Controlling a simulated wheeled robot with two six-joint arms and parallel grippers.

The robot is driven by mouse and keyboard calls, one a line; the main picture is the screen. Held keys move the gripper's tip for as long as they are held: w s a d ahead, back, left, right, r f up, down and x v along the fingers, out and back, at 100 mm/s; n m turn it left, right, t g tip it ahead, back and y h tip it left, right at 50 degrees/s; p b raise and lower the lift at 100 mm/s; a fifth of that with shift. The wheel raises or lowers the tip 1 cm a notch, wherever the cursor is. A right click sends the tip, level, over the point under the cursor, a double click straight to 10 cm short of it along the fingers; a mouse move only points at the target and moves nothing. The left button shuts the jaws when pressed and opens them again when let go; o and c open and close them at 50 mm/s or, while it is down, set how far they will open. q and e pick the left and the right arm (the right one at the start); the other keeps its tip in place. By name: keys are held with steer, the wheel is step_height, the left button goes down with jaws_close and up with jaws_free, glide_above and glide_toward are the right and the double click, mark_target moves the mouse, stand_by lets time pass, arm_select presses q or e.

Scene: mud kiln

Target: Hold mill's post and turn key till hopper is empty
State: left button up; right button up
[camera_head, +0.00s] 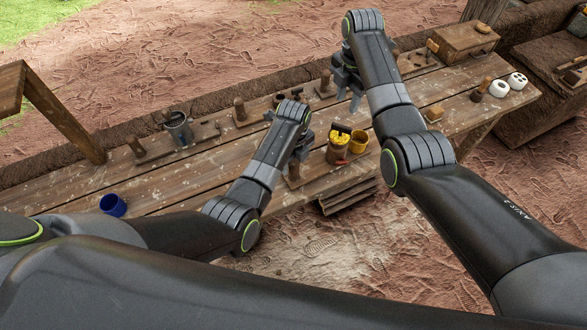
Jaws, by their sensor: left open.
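My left gripper (296,152) hangs over the bench beside a small wooden post (293,172), partly hidden by my own forearm. It is open; I cannot tell whether it touches the post. Just right of it stands a brown container with a yellow top (339,150) and a dark part on it, perhaps the mill with its hopper; the key is not clear. A yellow cup (358,143) stands against its right side. My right gripper (348,95) is above the bench further back and right, partly hidden by its arm, its fingers apart and empty.
White holed objects (517,81) lie at the right end. The bench's left part has free room.

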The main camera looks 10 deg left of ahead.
arm_select(q)
steer(key=shift+f, duration=2.55)
steer(key=shift+c, duration=0.4)
jaws_close()
